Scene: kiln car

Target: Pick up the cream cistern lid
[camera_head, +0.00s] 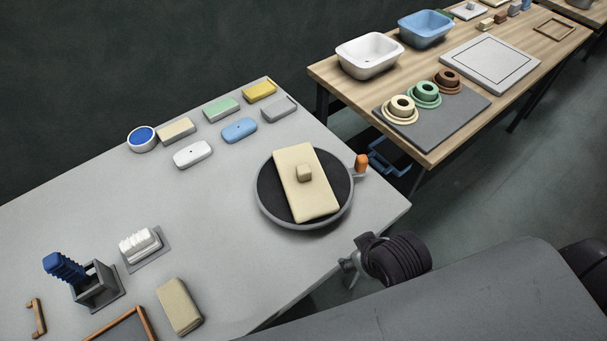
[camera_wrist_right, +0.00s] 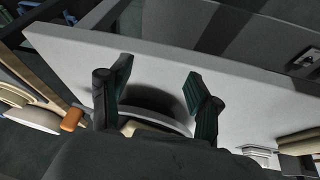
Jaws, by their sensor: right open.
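My right gripper (camera_head: 350,265) is near the table's front right edge, in front of the turntable and apart from the lid. In the right wrist view its two fingers (camera_wrist_right: 158,80) are spread with nothing between them. A cream part, likely the lid (camera_wrist_right: 140,127), shows low between the fingers, mostly hidden. My left gripper is not in view.
An orange knob (camera_head: 361,162) sticks out beside the turntable. Coloured small lids, including a blue one (camera_head: 239,130), lie behind it. A beige block (camera_head: 179,306), white stack (camera_head: 139,246) and blue tool holder (camera_head: 95,285) stand at front left. A wooden table (camera_head: 450,140) stands at right.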

